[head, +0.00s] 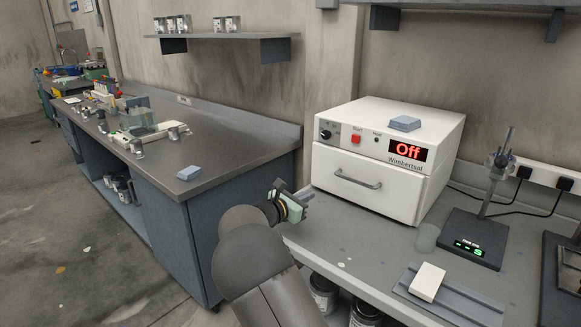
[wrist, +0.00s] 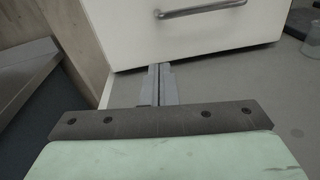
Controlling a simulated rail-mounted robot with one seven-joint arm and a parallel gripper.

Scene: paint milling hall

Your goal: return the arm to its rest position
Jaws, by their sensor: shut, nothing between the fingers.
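My gripper (head: 304,196) is at the end of my arm, in the middle of the head view, just left of the white oven-like box. It is shut and empty. In the wrist view its grey fingers (wrist: 158,85) lie together, pointing toward the lower front edge of the white box. The white box (head: 368,178) stands on the right bench with its drawer front closed and a red "Off" display lit. Its handle also shows in the wrist view (wrist: 200,9).
The right bench (head: 345,240) holds a white block (head: 427,282) on a grey rail, a translucent cup (head: 427,238) and a black stand (head: 474,240). A blue block (head: 405,123) lies on the box. A gap separates this bench from the left bench (head: 225,150), with another blue block (head: 189,173).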

